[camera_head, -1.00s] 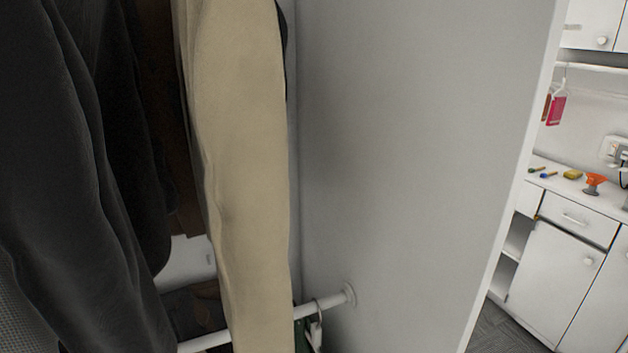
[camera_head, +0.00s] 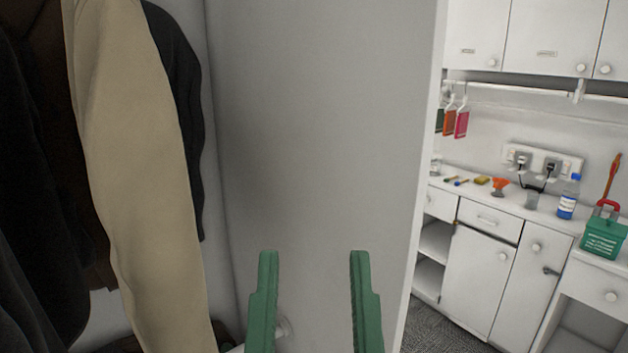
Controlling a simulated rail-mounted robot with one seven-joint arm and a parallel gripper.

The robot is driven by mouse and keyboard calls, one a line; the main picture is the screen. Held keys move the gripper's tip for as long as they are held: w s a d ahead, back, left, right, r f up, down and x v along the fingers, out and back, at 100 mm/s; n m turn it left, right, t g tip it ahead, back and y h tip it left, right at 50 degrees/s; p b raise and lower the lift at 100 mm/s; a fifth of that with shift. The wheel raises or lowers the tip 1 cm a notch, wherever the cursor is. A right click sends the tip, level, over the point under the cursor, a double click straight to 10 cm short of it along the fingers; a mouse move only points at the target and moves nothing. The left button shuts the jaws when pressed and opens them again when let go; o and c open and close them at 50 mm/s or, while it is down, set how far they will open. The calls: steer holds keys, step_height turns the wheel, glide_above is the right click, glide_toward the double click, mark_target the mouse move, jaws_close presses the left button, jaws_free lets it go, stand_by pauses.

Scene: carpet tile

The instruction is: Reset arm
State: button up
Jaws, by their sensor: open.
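My gripper (camera_head: 312,262) shows at the bottom middle of the head view as two green fingers. They are spread apart with nothing between them. The gripper is in front of a grey wardrobe side panel (camera_head: 315,130), to the right of a hanging beige garment (camera_head: 140,170). My arm behind the fingers is out of view below the frame.
Dark garments (camera_head: 35,200) hang at the left. Beyond the panel's edge, a white counter (camera_head: 515,209) holds a blue-capped bottle (camera_head: 568,197), a green box (camera_head: 603,236) and small items. Grey carpet (camera_head: 430,325) lies below.

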step_height(320, 180, up, 21)
steer(key=p, duration=1.7)
steer(key=shift+w, duration=0.15)
steer(key=shift+a, duration=0.1)
steer(key=shift+a, duration=0.1)
